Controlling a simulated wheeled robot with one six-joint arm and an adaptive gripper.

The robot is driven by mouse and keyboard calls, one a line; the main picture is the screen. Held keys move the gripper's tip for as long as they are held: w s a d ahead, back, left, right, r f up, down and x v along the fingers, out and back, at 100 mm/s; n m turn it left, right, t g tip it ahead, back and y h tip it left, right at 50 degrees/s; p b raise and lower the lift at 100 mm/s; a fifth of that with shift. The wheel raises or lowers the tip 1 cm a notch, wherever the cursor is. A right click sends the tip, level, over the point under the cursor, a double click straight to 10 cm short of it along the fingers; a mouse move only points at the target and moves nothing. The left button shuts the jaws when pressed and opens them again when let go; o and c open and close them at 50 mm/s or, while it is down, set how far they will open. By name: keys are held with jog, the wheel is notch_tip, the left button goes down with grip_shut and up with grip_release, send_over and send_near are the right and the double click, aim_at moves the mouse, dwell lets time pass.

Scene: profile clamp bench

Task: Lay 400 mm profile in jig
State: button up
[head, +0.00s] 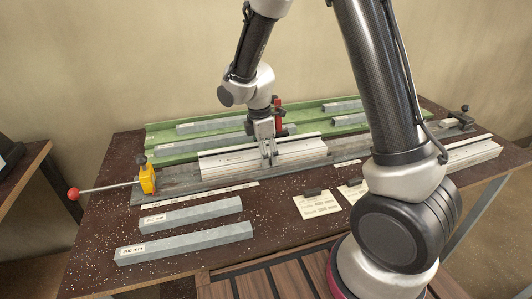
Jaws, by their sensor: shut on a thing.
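A pale silver profile (225,162) lies lengthwise along the grey metal jig (180,185) in the middle of the bench. My gripper (269,157) points down and is shut on this profile near its middle. I cannot tell whether the profile's underside touches the jig bed. No length mark can be read on it. A yellow clamp (147,179) with a lever and red knob (73,194) stands at the jig's left end. A dark stop (462,117) is at the far right end. My arm hides part of the jig's right side.
Two grey bars lie in front: a shorter one (195,214) and a longer labelled one (190,241). A green rack (160,135) behind holds several grey bars. Paper cards (317,204) lie right of centre. Another pale profile piece (470,154) shows at the right.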

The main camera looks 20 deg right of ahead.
jog(key=shift+s+f, duration=0.25)
jog(key=shift+f, duration=0.2)
jog(key=o, duration=1.1)
jog(key=shift+o, duration=1.4)
jog(key=shift+w+f, duration=0.15)
jog(key=shift+w+r, duration=0.1)
jog(key=shift+r, duration=0.15)
